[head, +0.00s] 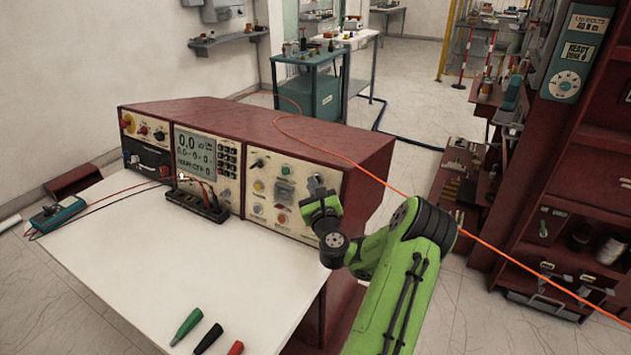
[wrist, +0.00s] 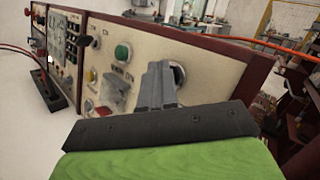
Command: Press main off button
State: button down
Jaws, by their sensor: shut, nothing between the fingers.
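The control panel (head: 268,172) is the cream right-hand face of a dark red console. It carries a green button (head: 284,169), a yellow button (head: 258,186), a grey switch block (head: 285,190) and a red button (head: 281,219). The labels are too small to tell which is main off. My gripper (head: 317,185) is shut and empty, in front of the panel's right part. Its fingers (wrist: 159,85) hide part of the panel; contact cannot be told.
A white table (head: 170,270) in front of the console holds a teal meter (head: 58,214), a black terminal block (head: 196,202) and green, black and red probes (head: 187,326). An orange cable (head: 400,190) runs behind my arm. Dark red shelving (head: 590,170) stands right.

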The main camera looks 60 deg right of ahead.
jog(key=shift+a, duration=0.1)
jog(key=shift+s+a+r+b, duration=0.1)
jog(key=shift+a+r+b, duration=0.05)
jog(key=shift+a+b, duration=0.5)
jog(key=a+b, duration=0.1)
jog(key=a, duration=0.1)
jog(key=a+r+b, duration=0.1)
jog(key=a+b, duration=0.1)
jog(key=a, duration=0.1)
jog(key=shift+s+r, duration=0.1)
jog(key=shift+s, duration=0.1)
dwell(1.3)
